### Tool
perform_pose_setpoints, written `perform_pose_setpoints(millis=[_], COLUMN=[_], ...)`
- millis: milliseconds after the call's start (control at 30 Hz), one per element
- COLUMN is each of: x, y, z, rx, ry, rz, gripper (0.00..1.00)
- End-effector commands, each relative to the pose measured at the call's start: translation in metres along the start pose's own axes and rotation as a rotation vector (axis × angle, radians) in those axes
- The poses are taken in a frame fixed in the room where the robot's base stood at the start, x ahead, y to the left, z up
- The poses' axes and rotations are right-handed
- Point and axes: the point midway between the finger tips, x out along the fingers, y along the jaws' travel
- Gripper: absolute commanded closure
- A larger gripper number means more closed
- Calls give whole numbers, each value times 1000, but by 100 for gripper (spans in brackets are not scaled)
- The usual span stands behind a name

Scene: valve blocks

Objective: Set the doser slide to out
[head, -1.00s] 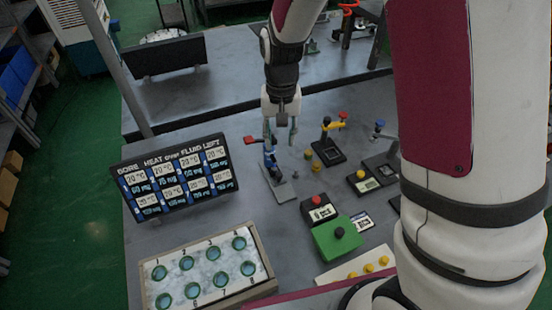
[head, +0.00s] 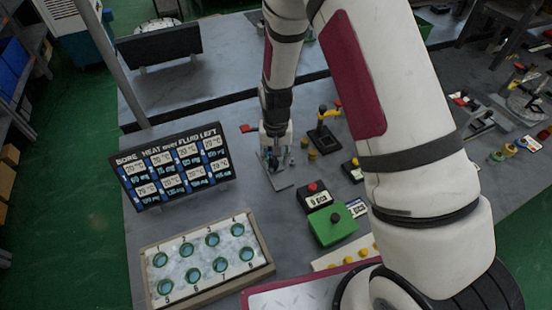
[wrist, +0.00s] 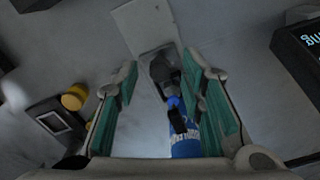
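A small blue device with a black joint (wrist: 183,118) stands on a light grey plate (head: 281,182). No readable label shows whether it is the doser slide. My gripper (head: 277,155) is down over this device and hides much of it in the head view. In the wrist view the two green-padded fingers of my gripper (wrist: 163,82) are apart, with the blue and black part between them. The right finger looks close to it, and a gap shows on the left. I cannot tell whether either finger touches it.
A display board (head: 172,166) stands left, with a panel of numbered wells (head: 206,257) in front. Right of the plate are a yellow-handled valve block (head: 324,132), a red-button block (head: 314,196) and a green box (head: 332,226). A small yellow knob (head: 312,155) is close by.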

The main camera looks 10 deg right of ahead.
Motion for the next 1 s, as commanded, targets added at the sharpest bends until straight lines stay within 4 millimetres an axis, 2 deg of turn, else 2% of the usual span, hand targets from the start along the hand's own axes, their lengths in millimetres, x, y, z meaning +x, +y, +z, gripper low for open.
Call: perform_pose_setpoints(millis=[333,367,500,533,767,1000], x=[4,4,4,4,4,2], y=[0,0,0,0,1,16], z=[0,0,0,0,3,39], rx=[0,0,0,0,0,1], ry=[0,0,0,0,-1,-5], rz=[0,0,0,0,0,2], gripper=[64,66,98,100,100,100])
